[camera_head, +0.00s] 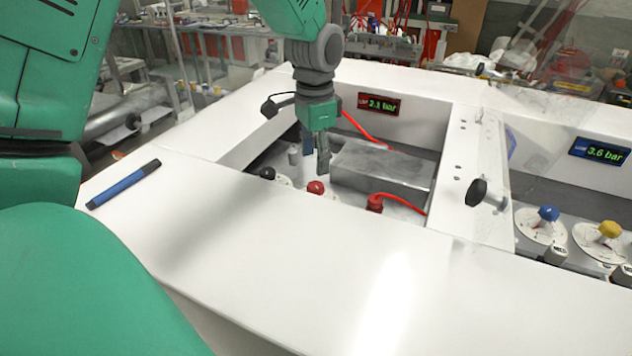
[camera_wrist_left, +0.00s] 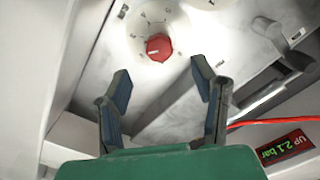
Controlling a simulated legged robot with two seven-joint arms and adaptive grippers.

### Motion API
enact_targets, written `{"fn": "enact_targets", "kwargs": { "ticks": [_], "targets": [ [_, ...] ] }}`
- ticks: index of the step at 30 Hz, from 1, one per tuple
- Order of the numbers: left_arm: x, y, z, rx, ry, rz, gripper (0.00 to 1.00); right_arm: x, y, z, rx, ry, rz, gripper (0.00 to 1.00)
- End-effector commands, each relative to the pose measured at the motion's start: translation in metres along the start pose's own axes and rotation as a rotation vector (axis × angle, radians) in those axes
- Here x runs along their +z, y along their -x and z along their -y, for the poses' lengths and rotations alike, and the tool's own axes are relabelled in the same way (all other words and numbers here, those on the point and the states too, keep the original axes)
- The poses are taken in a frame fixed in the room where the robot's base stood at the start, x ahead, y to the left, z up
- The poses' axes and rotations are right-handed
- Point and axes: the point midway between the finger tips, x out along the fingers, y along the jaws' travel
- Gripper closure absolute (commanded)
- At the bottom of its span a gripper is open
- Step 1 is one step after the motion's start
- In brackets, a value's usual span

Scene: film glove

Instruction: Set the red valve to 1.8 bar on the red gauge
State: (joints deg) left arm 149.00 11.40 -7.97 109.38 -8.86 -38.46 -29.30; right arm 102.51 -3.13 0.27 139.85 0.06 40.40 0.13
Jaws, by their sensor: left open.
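The red valve (camera_head: 316,187) is a small red knob on a white dial in the recessed left bay. In the left wrist view the red knob (camera_wrist_left: 158,47) lies beyond the fingertips, between their lines, and its dial marks show around it. The red gauge (camera_head: 379,105) on the bay's back wall reads 2.1 bar; it also shows in the left wrist view (camera_wrist_left: 284,148). My left gripper (camera_head: 316,160) points down into the bay behind the red valve, open and empty. Its two fingers (camera_wrist_left: 161,77) are spread and apart from the knob. My right gripper is out of view.
A black knob (camera_head: 267,173) stands left of the red valve. A metal block (camera_head: 382,168) and a red hose fitting (camera_head: 375,203) are to its right. The right bay holds blue (camera_head: 548,213) and yellow (camera_head: 610,229) knobs. A blue marker (camera_head: 124,184) lies on the white top.

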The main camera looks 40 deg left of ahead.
Motion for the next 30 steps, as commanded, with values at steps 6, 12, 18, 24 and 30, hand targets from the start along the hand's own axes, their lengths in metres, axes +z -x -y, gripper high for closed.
{"fn": "enact_targets", "kwargs": {
  "ticks": [6,12,18,24,30],
  "targets": [
    [0.001,-0.044,-0.001,0.002,0.001,0.003,0.47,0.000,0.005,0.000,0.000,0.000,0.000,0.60],
    [0.001,-0.066,-0.001,0.001,0.001,0.000,0.47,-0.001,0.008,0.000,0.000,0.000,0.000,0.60],
    [0.000,-0.071,-0.001,0.000,0.002,-0.002,0.47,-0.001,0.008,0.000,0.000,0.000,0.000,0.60],
    [0.000,-0.071,-0.001,0.000,0.002,-0.002,0.54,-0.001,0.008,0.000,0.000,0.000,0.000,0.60],
    [0.000,-0.071,0.000,-0.001,0.002,-0.002,0.96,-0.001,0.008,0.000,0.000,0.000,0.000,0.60]
  ]
}}
